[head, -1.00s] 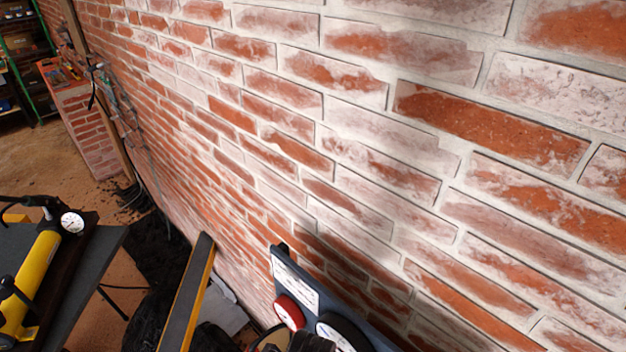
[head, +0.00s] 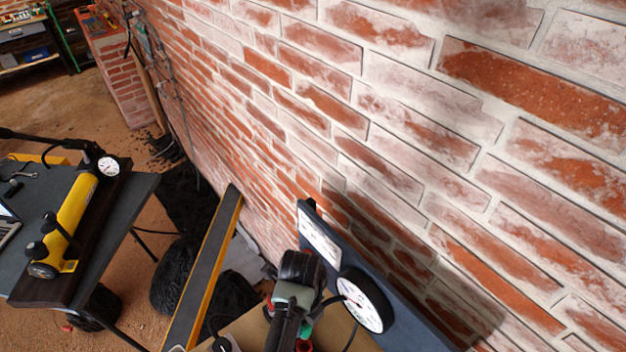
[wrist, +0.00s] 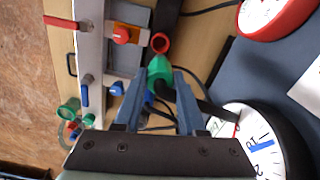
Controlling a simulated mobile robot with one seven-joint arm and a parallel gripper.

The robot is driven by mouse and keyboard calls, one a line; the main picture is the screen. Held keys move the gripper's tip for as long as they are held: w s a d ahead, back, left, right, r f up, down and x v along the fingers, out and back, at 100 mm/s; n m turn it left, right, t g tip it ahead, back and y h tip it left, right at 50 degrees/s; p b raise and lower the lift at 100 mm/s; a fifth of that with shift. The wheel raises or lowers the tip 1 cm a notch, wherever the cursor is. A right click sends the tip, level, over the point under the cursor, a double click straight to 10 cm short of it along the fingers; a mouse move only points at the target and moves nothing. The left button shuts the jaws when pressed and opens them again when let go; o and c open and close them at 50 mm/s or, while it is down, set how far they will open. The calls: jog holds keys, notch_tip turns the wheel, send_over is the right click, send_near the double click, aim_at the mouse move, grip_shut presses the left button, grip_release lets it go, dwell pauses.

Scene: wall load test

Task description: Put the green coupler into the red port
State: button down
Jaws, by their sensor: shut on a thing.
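The green coupler (wrist: 160,74) is held between the two blue-grey fingers of my gripper (wrist: 161,82) in the wrist view. A dark hose runs from the coupler down between the fingers. The red port (wrist: 160,43) is a round red ring just beyond the coupler's front end, with a small gap appearing between them in the picture. In the head view my gripper is low in the middle, largely hidden by my own wrist, and a bit of green (head: 305,322) shows beside it.
A grey manifold panel (wrist: 104,60) with red, blue and green fittings lies left of the port. A black-rimmed gauge (head: 364,301) is close right of my wrist. The brick wall (head: 400,130) fills the right. A bench (head: 130,205) with a yellow pump (head: 72,225) stands left.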

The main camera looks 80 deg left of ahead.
jog(key=shift+s+a, duration=0.15)
jog(key=shift+a, duration=0.1)
jog(key=shift+f, duration=0.1)
jog(key=shift+f+b, duration=2)
jog(key=shift+f, duration=1.15)
jog(key=shift+f, duration=0.2)
jog(key=shift+f+b, duration=0.55)
jog(key=shift+f, duration=0.15)
jog(key=shift+f, duration=0.35)
jog(key=shift+f, duration=0.25)
jog(key=shift+f, duration=0.1)
jog(key=shift+f+b, duration=0.6)
